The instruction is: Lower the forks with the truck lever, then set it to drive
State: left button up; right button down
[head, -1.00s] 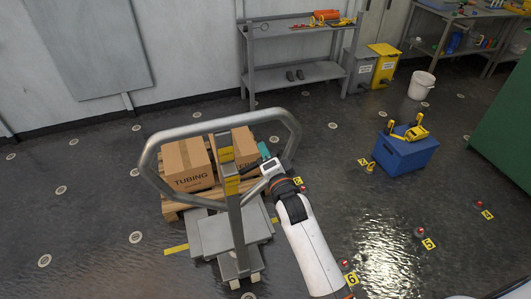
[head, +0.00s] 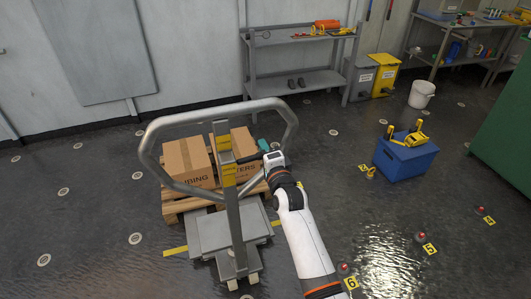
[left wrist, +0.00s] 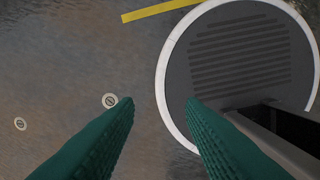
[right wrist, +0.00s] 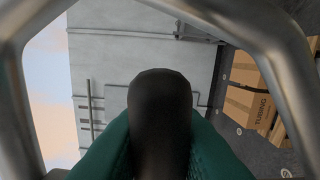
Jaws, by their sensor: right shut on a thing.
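The grey pallet truck (head: 236,222) stands in the middle of the head view, its loop handle (head: 165,122) upright above the mast. Its black lever (right wrist: 160,100) fills the middle of the right wrist view, between green fingers. My right gripper (head: 260,149) is shut on the lever, inside the right part of the loop; the fingers hide part of it in the head view. The forks are hidden under the wooden pallet (head: 180,204). My left gripper (left wrist: 160,103) shows only in the left wrist view, open and empty above the floor.
Two cardboard boxes, one the left box (head: 187,160), stand on the pallet. A blue crate (head: 404,160) with yellow tools stands on the floor to the right. A grey shelf (head: 295,80) stands at the back wall. Numbered floor markers lie right of my arm.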

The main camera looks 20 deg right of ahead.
jog(key=shift+w+f+m, duration=0.25)
jog(key=shift+f+m, duration=0.15)
jog(key=shift+m, duration=0.1)
jog(key=c, duration=1.4)
grip_release()
pick_arm(q)
jog(key=shift+w+f, duration=0.15)
jog(key=shift+w, duration=0.75)
pick_arm(e)
jog(key=shift+o, duration=0.6)
pick_arm(q)
notch_tip(320, 180, up, 6)
jog(key=p, duration=0.6)
pick_arm(e)
jog(key=s, duration=1.2)
jog(key=shift+d, duration=0.2)
pick_arm(q)
jog(key=shift+w, duration=0.1)
